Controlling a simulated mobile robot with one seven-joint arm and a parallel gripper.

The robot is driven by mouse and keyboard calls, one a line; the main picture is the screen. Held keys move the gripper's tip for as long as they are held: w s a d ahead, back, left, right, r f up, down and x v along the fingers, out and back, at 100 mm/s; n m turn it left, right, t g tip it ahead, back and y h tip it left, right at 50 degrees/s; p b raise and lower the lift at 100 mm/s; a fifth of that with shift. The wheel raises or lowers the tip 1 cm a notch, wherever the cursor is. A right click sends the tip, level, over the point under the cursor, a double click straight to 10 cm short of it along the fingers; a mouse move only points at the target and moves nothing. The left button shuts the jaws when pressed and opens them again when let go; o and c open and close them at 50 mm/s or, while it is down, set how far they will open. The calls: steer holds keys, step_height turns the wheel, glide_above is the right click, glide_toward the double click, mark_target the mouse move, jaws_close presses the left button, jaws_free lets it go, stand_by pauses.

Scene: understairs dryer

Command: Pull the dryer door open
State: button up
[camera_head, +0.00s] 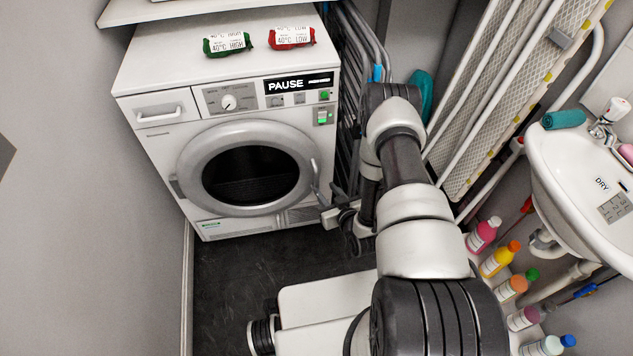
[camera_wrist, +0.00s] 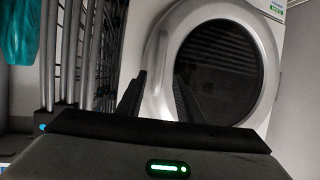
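The white dryer (camera_head: 225,120) stands against the back wall, its round door (camera_head: 190,150) shut. The door has a grey ring and dark glass, which also fill the right of the wrist view (camera_wrist: 225,70). A grey handle (camera_head: 316,178) sits at the right of the ring. My gripper (camera_head: 323,206) is low beside the handle, close to the dryer front. In the wrist view its two dark fingers (camera_wrist: 158,88) are apart, with the handle side of the ring seen between and beyond them. I cannot tell whether a finger touches the handle.
Folded racks (camera_head: 355,60) stand right of the dryer, close to my arm. A sink (camera_head: 590,165) and several bottles (camera_head: 483,234) are at the right. Green (camera_head: 228,43) and red (camera_head: 291,38) packets lie on the dryer. Dark floor (camera_head: 240,275) before it is clear.

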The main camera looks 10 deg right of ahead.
mark_target(318, 181)
steer(key=b+x, duration=0.2)
steer(key=x, duration=0.7)
jaws_close()
